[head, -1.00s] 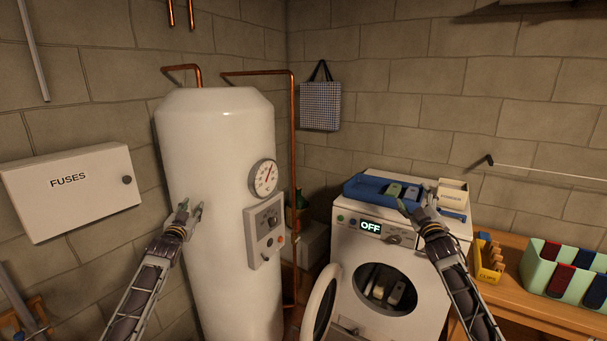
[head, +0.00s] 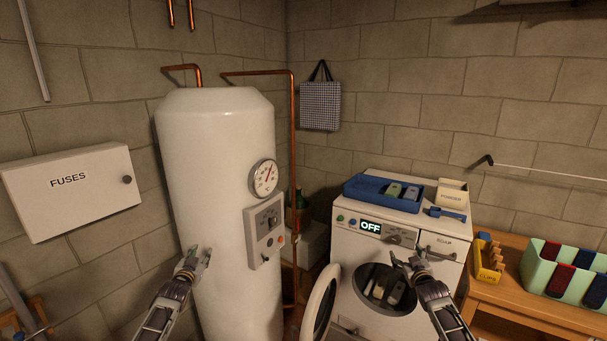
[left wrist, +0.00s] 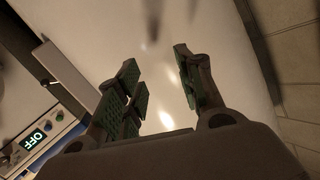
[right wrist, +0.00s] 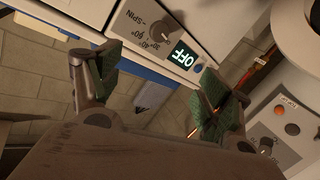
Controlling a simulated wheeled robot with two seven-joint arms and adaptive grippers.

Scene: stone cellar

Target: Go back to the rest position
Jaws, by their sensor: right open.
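My left gripper (head: 195,258) is open and empty in front of the white boiler's lower front. In the left wrist view its two green-padded fingers (left wrist: 160,88) stand apart with only the boiler's white surface beyond. My right gripper (head: 408,262) is in front of the washing machine (head: 345,240), by the right side of its door opening. In the right wrist view its fingers (right wrist: 158,90) are spread with nothing between them. The machine's display (head: 371,227) reads OFF, and it also shows in the right wrist view (right wrist: 183,55).
The washer's round door (head: 320,303) stands open to the left, with several items inside the drum. A blue tray (head: 365,193), a powder box (head: 452,194) and a blue scoop (head: 447,213) are on top. A wooden bench (head: 530,305) stands right, the white boiler (head: 215,150) left.

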